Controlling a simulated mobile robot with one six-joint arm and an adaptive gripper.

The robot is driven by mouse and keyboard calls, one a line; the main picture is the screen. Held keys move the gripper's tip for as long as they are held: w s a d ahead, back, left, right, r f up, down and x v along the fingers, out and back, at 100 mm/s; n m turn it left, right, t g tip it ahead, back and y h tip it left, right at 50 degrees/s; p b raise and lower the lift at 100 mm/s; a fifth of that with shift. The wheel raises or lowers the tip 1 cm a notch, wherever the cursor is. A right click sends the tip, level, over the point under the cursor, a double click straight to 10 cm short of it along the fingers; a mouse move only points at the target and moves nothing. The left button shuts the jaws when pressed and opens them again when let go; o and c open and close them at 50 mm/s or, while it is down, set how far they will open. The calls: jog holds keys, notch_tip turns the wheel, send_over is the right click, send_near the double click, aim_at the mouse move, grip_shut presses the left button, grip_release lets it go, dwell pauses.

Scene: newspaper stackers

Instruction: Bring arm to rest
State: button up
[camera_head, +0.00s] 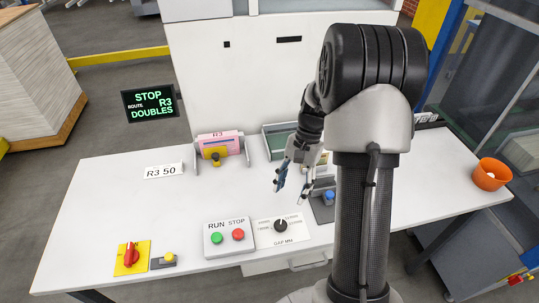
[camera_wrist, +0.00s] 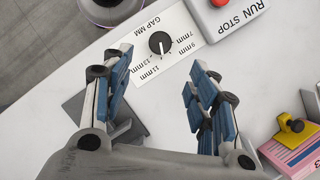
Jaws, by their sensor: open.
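My gripper (camera_head: 290,194) is open and empty above the white table, behind the gap dial plate. In the wrist view its two blue-padded fingers (camera_wrist: 160,62) stand wide apart, with bare table between them. The black gap knob (camera_wrist: 159,42) lies just beyond the fingertips there, and it also shows in the head view (camera_head: 281,225). My arm rises on the right of the head view, bent over toward the table, and hides part of the table and things behind it.
A run/stop box (camera_head: 228,237), a red rotary switch (camera_head: 130,256) and a pink stack in a holder (camera_head: 217,146) stand on the table (camera_head: 110,205). A blue-button block (camera_head: 323,205) is close to my gripper. An orange bowl (camera_head: 491,175) sits right. The table's left is mostly clear.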

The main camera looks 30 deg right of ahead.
jog(key=s+a+r+n+t+h, duration=0.1)
jog(key=s+a+r+n, duration=0.2)
jog(key=r, duration=0.4)
jog(key=s+a+r+n+t+h, duration=0.1)
jog(key=s+a+r+n+h, duration=0.1)
jog(key=a+r, duration=0.4)
jog(key=s+a+r+n+t, duration=0.2)
jog(key=s+a+n, duration=0.1)
jog(key=s, duration=0.2)
jog(key=s+a+r+n+t+h, duration=0.1)
jog(key=s+a+r+n+t, duration=0.1)
jog(key=s, duration=0.4)
jog(key=shift+s+a+r+n+t, duration=0.35)
jog(key=shift+a+r+n, duration=0.25)
jog(key=shift+n, duration=0.5)
